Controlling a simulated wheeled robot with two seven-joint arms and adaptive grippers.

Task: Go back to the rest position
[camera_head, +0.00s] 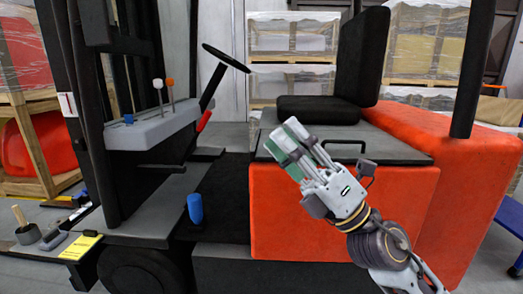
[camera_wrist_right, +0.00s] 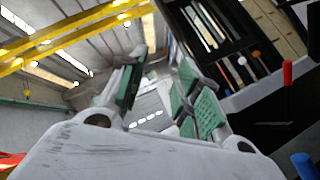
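My right gripper (camera_head: 287,141) is raised in front of the orange forklift body (camera_head: 320,210), with its green-padded fingers pointing up and left. In the right wrist view, the right gripper (camera_wrist_right: 160,75) has a clear gap between its fingers and nothing in it. It is open and empty. My left gripper is not in view. No train nosecone can be made out.
The forklift has a black seat (camera_head: 325,108), a steering wheel (camera_head: 226,58) and a grey lever console (camera_head: 150,130). A blue cylinder (camera_head: 195,208) stands on its floor. Wrapped pallets (camera_head: 293,45) stand behind.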

